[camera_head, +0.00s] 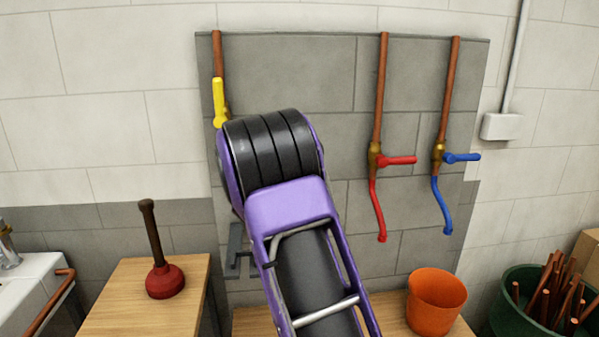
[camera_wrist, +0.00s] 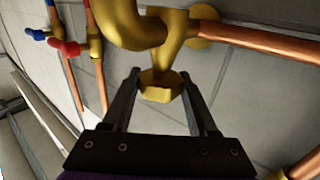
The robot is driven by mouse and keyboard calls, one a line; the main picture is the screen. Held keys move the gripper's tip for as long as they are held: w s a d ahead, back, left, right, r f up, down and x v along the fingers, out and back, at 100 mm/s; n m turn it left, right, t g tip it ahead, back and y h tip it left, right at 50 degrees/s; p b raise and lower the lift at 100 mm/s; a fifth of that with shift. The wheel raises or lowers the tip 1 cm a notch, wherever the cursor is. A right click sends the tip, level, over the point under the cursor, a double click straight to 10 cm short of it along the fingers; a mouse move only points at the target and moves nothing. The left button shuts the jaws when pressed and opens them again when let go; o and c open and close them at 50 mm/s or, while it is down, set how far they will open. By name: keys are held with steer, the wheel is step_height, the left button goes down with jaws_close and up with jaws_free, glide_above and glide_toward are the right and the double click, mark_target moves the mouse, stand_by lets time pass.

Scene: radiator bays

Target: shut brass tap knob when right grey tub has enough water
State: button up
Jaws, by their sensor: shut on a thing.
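In the wrist view the brass tap knob (camera_wrist: 160,88) is a faceted brass piece below a curved brass tap body (camera_wrist: 140,28). My gripper (camera_wrist: 160,78) has one dark finger on each side of this knob and is shut on it. In the head view my purple and black arm covers the middle of the wall and hides the gripper and the knob. No grey tub can be made out in either view, so its water level cannot be seen.
A red-lever valve (camera_head: 397,160) and a blue-lever valve (camera_head: 460,157) hang on copper pipes at right. A yellow lever (camera_head: 218,100) is at left. A plunger (camera_head: 165,278) and an orange bucket (camera_head: 436,302) stand on wooden tops. A green tub (camera_head: 500,318) holds copper pipes.

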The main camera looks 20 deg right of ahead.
steer(key=o, duration=1.4)
steer(key=shift+c, duration=0.2)
steer(key=v, duration=1.7)
steer(key=shift+a, duration=0.2)
steer(key=shift+s, duration=0.1)
